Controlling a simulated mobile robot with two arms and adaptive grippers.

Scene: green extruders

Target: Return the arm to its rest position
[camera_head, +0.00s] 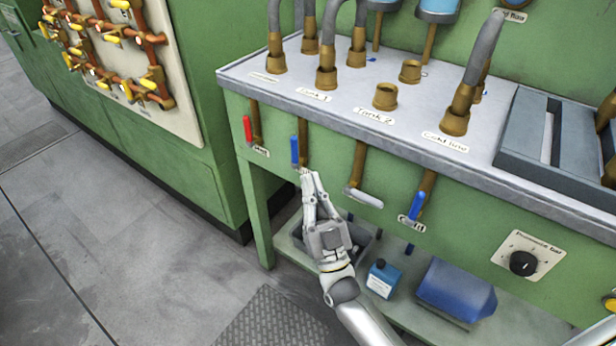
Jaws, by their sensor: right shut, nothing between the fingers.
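My right gripper (308,178) is shut and empty. It points up in front of the green bench (320,140), and its fingertips are just below the blue valve handle (295,151) on the bench front. I cannot tell whether they touch the pipe or handle there. My right arm (352,305) comes in from the bottom, right of centre. My left gripper is not in view.
A red handle (248,129), a grey lever (364,198) and another blue handle (416,205) line the bench front. A lower shelf (410,312) holds a blue bottle (382,279) and a blue container (455,290). Grey floor (130,240) at left is clear.

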